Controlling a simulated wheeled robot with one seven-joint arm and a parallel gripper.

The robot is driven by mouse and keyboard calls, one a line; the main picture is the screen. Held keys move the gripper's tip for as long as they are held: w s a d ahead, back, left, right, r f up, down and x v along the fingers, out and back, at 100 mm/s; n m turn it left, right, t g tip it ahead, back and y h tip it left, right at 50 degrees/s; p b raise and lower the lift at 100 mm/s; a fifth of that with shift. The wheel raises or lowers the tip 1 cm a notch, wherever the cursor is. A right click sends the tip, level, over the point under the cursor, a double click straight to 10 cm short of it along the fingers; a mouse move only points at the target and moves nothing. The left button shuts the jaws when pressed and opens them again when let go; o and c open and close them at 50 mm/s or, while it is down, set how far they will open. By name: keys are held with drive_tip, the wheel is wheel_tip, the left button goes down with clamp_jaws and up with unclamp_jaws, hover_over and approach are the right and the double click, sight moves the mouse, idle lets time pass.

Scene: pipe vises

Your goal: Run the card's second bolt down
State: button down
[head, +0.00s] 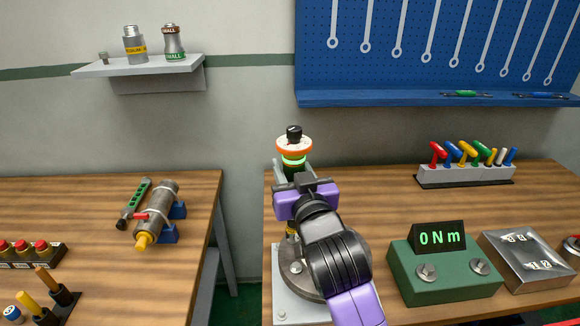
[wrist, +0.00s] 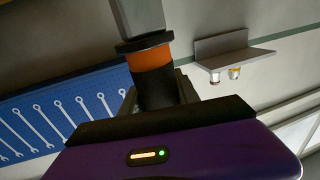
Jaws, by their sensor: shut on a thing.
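My gripper (head: 306,186) is shut on an upright tool (wrist: 155,72) with an orange band, a dark body and a grey upper part. In the head view its black knob, orange-and-white disc (head: 294,146) and lit green ring show above my gripper. Below is a round grey metal base (head: 296,272) on a pale plate (head: 284,312). My arm hides much of the base, and I cannot tell which bolt the tool is over or whether it touches one. A silvery card-like panel (head: 528,262) with white marks lies at the right; its marks are too small to read.
A green box (head: 440,275) shows "0 Nm" right of my arm. Colored-handled tools stand in a rack (head: 465,174) behind. Wrenches hang on a blue pegboard (head: 430,50). The left table (head: 90,205) carries a clamped pipe and red buttons.

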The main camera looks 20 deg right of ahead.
drive_tip(key=shift+f+b, duration=0.4)
drive_tip(key=shift+f, duration=0.65)
idle(1.7)
drive_tip(key=shift+r, duration=0.15)
idle(0.4)
wheel_tip(320, 180, up, 6)
drive_tip(key=p, duration=0.4)
drive_tip(key=shift+f, duration=0.2)
idle(0.3)
